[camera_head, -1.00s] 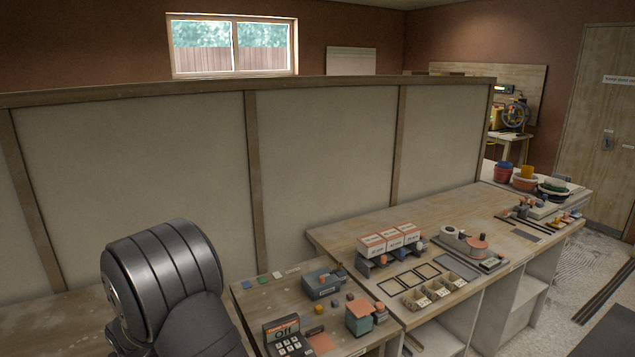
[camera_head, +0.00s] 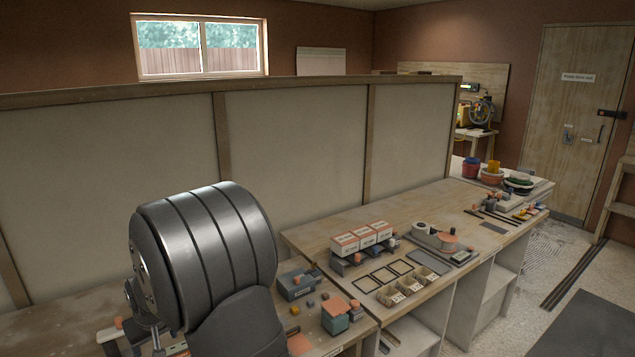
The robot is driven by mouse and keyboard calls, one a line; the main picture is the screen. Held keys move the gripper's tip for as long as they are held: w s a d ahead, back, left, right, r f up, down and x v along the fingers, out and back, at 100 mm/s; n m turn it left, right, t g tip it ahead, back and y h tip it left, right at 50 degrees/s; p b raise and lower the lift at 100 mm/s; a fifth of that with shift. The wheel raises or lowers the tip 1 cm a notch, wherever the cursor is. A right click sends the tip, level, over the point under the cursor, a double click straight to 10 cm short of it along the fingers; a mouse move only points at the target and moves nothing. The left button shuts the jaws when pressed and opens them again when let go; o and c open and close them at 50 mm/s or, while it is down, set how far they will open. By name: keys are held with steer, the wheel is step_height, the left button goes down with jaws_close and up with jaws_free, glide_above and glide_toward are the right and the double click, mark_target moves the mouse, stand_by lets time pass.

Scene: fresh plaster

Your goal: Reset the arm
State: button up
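A large dark grey ribbed joint of my arm fills the lower left of the head view, with a smooth dark link below it and a shiny metal part at its left side. My gripper does not show in this view, so I cannot see its fingers or anything in them. The arm stands in front of the near workbench (camera_head: 40,322) and hides part of its top.
A long bench (camera_head: 330,228) holds white boxes (camera_head: 361,238), small bins (camera_head: 402,289) and dark frames. A blue-grey box (camera_head: 297,284) and a teal block (camera_head: 335,317) sit nearer. A tall partition (camera_head: 295,150) stands behind; open floor (camera_head: 600,312) lies right.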

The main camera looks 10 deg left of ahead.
steer(key=s+a+f, duration=0.2)
steer(key=s+a, duration=0.1)
steer(key=s, duration=0.7)
steer(key=s+a+f, duration=0.2)
steer(key=s+f, duration=0.1)
steer(key=s, duration=0.6)
steer(key=shift+m, duration=0.4)
steer(key=shift+w+a+f, duration=0.1)
steer(key=shift+a+f, duration=0.2)
steer(key=shift+a, duration=0.45)
steer(key=shift+a+f, duration=0.35)
steer(key=shift+a, duration=0.45)
steer(key=shift+w+a+f, duration=0.1)
steer(key=shift+a+f, duration=0.2)
steer(key=shift+a, duration=0.45)
